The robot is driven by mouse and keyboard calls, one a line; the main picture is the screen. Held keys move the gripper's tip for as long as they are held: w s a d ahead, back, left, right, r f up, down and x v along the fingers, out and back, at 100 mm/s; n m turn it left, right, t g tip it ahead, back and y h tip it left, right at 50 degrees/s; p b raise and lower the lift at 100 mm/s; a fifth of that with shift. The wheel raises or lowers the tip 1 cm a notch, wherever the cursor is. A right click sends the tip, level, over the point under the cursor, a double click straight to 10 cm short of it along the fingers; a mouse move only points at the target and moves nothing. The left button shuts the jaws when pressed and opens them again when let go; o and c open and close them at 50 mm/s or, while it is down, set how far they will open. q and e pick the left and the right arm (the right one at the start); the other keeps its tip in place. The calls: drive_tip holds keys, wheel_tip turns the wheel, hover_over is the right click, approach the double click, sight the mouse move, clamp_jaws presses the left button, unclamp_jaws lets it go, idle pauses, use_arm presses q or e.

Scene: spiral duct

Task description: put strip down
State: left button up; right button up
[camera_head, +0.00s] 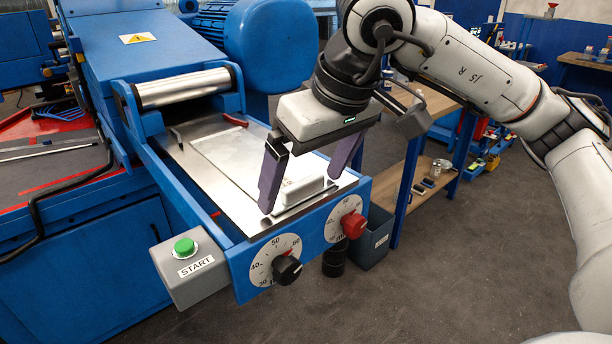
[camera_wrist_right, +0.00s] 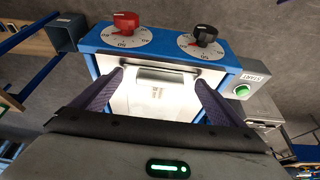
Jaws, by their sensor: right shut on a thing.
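The strip, a pale shiny metal sheet (camera_head: 235,155), lies low over the bright metal bed (camera_head: 185,155) of the blue machine; I cannot tell whether it touches the bed. My right gripper (camera_head: 308,192) is above the front end of the bed, its two dark purple fingers pointing down, spread wide and shut on the strip across its width. In the right wrist view the fingers (camera_wrist_right: 160,90) stand on both sides of the bright sheet (camera_wrist_right: 140,103). The exact finger contact is hard to see. My left gripper is not in view.
A raised pale metal block (camera_head: 303,190) sits at the bed's front. The front panel carries a black knob (camera_head: 287,270), a red knob (camera_head: 353,225) and a grey box with a green start button (camera_head: 184,247). A roller (camera_head: 182,87) spans the bed's back. A wooden-topped bench (camera_head: 425,100) stands right.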

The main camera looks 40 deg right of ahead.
drive_tip(key=shift+f, duration=0.15)
drive_tip(key=o, duration=0.9)
drive_tip(key=shift+o, duration=0.2)
drive_tip(key=shift+r, duration=0.25)
drive_tip(key=p+v, duration=0.1)
drive_tip(key=v, duration=1.1)
